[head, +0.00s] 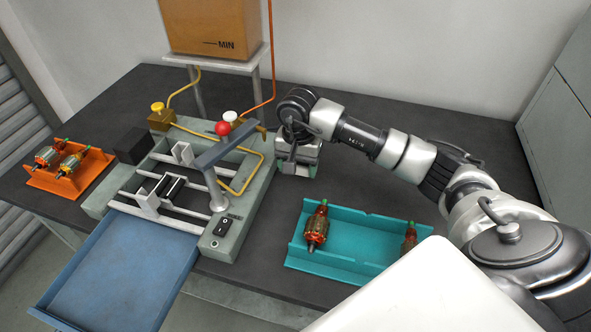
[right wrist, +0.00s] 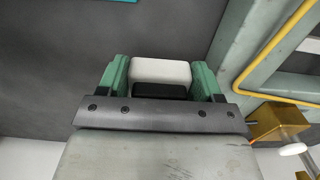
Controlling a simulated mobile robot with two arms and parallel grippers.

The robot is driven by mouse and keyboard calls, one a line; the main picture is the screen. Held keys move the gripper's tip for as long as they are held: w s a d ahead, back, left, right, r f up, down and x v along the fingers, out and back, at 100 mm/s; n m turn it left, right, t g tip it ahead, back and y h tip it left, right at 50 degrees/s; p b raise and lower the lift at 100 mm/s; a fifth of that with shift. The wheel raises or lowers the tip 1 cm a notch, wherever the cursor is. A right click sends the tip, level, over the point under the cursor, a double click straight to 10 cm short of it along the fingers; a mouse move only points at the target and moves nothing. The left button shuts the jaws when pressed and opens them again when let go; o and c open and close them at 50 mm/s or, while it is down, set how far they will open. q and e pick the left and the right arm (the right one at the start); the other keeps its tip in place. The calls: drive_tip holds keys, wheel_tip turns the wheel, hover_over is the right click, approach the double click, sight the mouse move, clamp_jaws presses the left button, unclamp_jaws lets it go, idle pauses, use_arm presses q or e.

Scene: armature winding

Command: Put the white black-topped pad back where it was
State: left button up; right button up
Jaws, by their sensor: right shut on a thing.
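My right gripper (head: 298,168) reaches in from the right and points down just right of the grey-green winding machine (head: 243,212). In the right wrist view, its green fingers (right wrist: 162,80) are shut on the white black-topped pad (right wrist: 160,70). The white part lies between the fingers, and the black part shows nearer the gripper's body. In the head view the gripper hides most or all of the pad. I cannot tell whether the pad touches the dark table (head: 400,125). My left gripper is not in view.
A teal tray (head: 340,265) with copper-wound armatures stands in front of my right gripper. An orange tray (head: 65,185) with armatures stands at the left. A blue tray (head: 125,270) extends in front of the machine. The table behind my right arm is clear.

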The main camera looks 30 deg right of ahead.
sight(296, 182)
drive_tip(key=shift+w+d+f, duration=0.2)
drive_tip(key=shift+w+f, duration=0.4)
drive_tip(key=shift+w, duration=0.3)
drive_tip(key=shift+f, duration=0.3)
wheel_tip(296, 182, down, 3)
drive_tip(key=shift+r+p, duration=0.2)
drive_tip(key=shift+p, duration=0.4)
drive_tip(key=shift+f, duration=0.5)
drive_tip(key=o, duration=0.9)
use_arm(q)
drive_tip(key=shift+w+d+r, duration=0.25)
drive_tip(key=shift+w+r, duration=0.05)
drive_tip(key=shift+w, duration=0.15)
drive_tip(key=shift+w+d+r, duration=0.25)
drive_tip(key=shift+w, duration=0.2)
use_arm(e)
drive_tip(key=shift+r, duration=0.1)
